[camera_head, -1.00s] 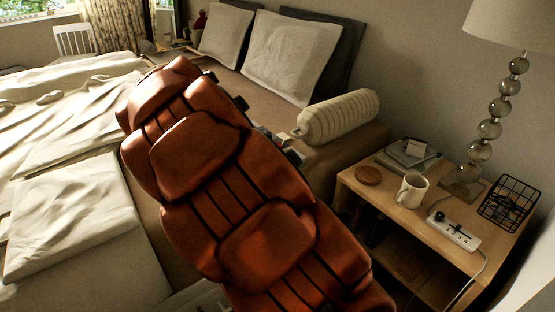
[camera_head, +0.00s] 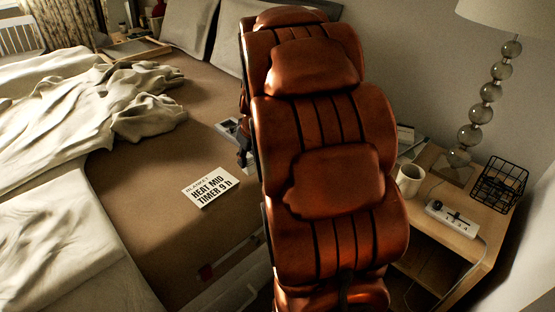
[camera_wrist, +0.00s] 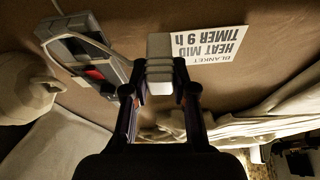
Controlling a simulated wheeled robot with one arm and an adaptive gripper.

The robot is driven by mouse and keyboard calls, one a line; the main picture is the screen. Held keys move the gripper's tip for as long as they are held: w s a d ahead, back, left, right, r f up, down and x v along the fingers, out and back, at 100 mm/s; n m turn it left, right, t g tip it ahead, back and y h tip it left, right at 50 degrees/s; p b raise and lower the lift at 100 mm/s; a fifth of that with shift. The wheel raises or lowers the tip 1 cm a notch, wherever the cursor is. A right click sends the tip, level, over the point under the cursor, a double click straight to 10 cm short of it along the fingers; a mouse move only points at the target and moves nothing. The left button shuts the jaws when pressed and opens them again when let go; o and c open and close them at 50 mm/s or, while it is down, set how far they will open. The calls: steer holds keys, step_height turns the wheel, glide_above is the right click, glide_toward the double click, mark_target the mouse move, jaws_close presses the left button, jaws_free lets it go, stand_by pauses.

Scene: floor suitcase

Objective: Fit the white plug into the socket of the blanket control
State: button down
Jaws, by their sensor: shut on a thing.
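The white plug (camera_wrist: 159,72) is a pale block with ridges, held between the two dark fingers of my gripper (camera_wrist: 160,88) in the wrist view. The blanket control (camera_wrist: 82,50) is a grey box with a red part, lying on the brown mattress left of the plug in that view. A pale cable curves over it. The plug looks apart from the control, though its height above the bed is hard to judge. In the head view a part of the grey control (camera_head: 229,127) shows left of my orange arm, which hides the plug and most of my gripper.
A white card (camera_head: 211,187) reading heat mid, timer 9 h lies on the bed. The crumpled blanket (camera_head: 140,100) covers the bed's left. The nightstand (camera_head: 470,215) holds a mug (camera_head: 410,179), power strip (camera_head: 451,218), wire basket (camera_head: 499,184) and lamp (camera_head: 473,135).

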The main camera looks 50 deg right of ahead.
steer(key=s+d+f, duration=0.1)
steer(key=s+d, duration=0.5)
steer(key=s, duration=0.4)
steer(key=shift+n+t, duration=0.3)
steer(key=shift+n, duration=0.1)
steer(key=w+d, duration=0.3)
steer(key=w, duration=0.1)
steer(key=w+d+f, duration=0.1)
steer(key=w+d, duration=0.2)
steer(key=w, duration=0.1)
steer(key=w+d, duration=0.2)
steer(key=w, duration=0.2)
steer(key=shift+w+d+f+b, duration=0.25)
steer(key=shift+d+f+b, duration=0.05)
steer(key=shift+d+f, duration=0.1)
steer(key=shift+w+d+f, duration=0.1)
steer(key=shift+w+f, duration=0.05)
steer(key=shift+f+b, duration=0.4)
steer(key=shift+f, duration=1.2)
steer(key=shift+f, duration=0.2)
steer(key=c, duration=0.9)
jaws_free()
steer(key=shift+c, duration=0.2)
